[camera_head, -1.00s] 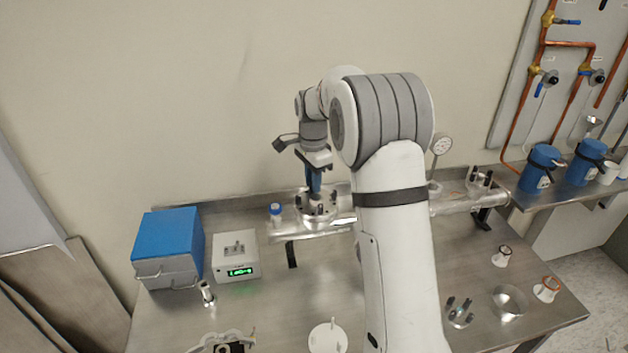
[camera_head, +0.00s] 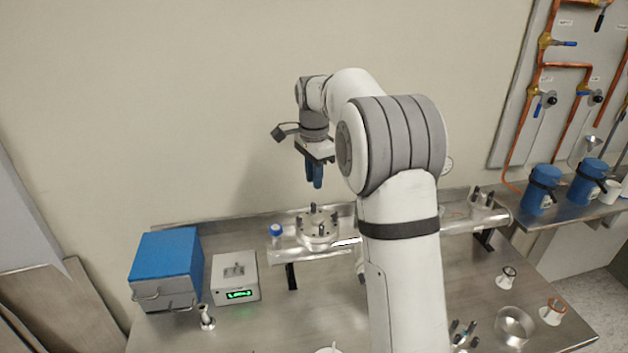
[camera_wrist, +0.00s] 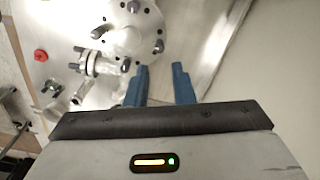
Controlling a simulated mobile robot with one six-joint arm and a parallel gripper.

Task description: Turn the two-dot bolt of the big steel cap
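The big steel cap (camera_head: 318,238) is a round metal flange on top of the horizontal steel tube, with several dark bolts (camera_head: 313,208) standing upright around it. The cap also shows in the wrist view (camera_wrist: 112,22), cut off by the top edge, with a dark bolt (camera_wrist: 158,46) on its rim. Dot marks are too small to read, so I cannot tell which bolt has two dots. My gripper (camera_head: 314,184) hangs above the cap, clear of the bolts. In the wrist view its blue fingers (camera_wrist: 160,68) stand apart with nothing between them.
A blue-capped vial (camera_head: 277,231) stands left of the cap. A blue box (camera_head: 165,255) and a white device with a green display (camera_head: 236,282) are farther left. Small fittings (camera_head: 507,278) lie at the right. A copper-pipe panel (camera_head: 560,90) is on the right wall.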

